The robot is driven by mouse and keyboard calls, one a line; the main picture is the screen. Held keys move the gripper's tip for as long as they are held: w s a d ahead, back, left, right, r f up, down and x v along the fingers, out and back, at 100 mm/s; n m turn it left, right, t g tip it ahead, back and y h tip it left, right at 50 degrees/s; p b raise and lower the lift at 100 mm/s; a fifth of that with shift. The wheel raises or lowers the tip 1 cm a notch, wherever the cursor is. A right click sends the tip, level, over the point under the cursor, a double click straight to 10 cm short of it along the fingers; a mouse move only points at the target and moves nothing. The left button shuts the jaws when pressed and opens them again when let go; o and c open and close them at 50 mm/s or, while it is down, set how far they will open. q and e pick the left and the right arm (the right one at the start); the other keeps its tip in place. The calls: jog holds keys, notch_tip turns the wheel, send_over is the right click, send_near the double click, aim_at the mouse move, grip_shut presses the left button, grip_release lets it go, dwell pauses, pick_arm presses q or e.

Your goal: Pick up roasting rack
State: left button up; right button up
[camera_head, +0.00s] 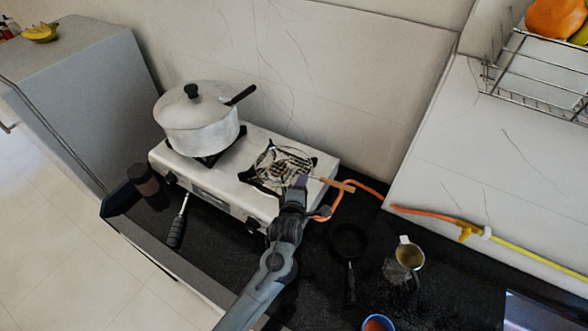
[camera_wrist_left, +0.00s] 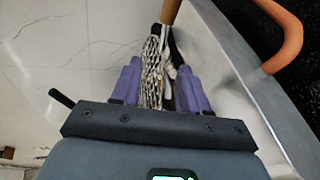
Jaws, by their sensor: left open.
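The roasting rack (camera_head: 283,160) is a round wire mesh with a wooden handle (camera_head: 338,185). It lies on the right burner of the gas stove in the head view, with its handle pointing right. My left gripper (camera_head: 302,182) is at the front right edge of the rack, near where the handle starts. In the left wrist view the open purple fingers (camera_wrist_left: 160,85) stand on either side of the rack's mesh (camera_wrist_left: 152,75), with the handle (camera_wrist_left: 171,11) beyond them. Whether the fingers touch the rack cannot be told. My right gripper is not in view.
A lidded pot (camera_head: 198,125) stands on the left burner of the white stove (camera_head: 225,190). An orange hose (camera_head: 370,190) runs right of the stove. A small black pan (camera_head: 348,240) and a metal cup (camera_head: 410,254) are on the dark counter. A wire basket (camera_head: 530,90) hangs upper right.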

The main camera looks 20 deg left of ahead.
aim_at(305, 172)
pick_arm(q)
jog(key=shift+x, duration=2.55)
jog(key=shift+s+a, duration=0.15)
jog(key=shift+a, duration=0.05)
jog(key=shift+f, duration=0.15)
grip_shut()
